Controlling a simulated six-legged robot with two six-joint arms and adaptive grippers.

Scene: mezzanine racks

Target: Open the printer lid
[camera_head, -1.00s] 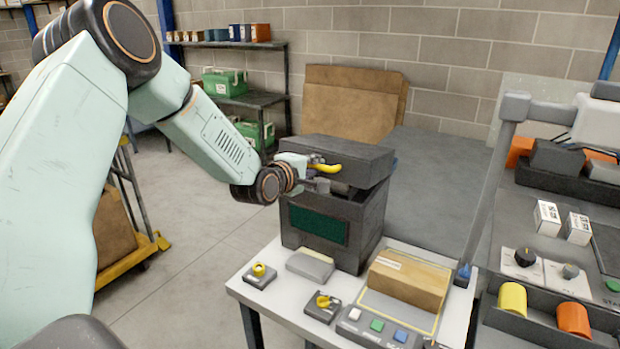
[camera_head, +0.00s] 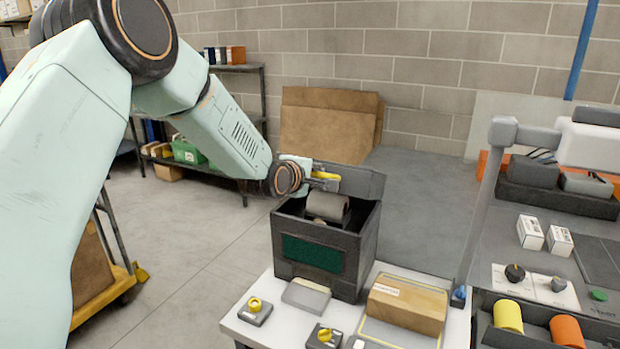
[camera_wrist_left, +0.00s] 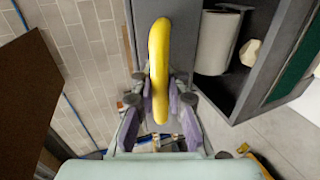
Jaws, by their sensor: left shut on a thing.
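The dark grey printer (camera_head: 318,248) stands on the white table, with a green panel on its front. Its lid (camera_head: 361,181) is raised and tilted up at the back, and a grey roll (camera_head: 327,206) shows inside. The yellow lid handle (camera_head: 326,175) is on the lid's edge; it also shows upright in the left wrist view (camera_wrist_left: 159,70). My left gripper (camera_head: 312,178) is shut on this handle. In the left wrist view its fingers (camera_wrist_left: 158,106) lie on both sides of the handle. My right gripper is not in view.
A cardboard box (camera_head: 402,306) lies on the white table (camera_head: 262,310) right of the printer. A yellow-knobbed switch (camera_head: 255,308) sits in front. A grey post (camera_head: 485,205) and a bench with bins, cartons and knobs stand at the right. Flat brown boards (camera_head: 328,135) lean on the wall behind.

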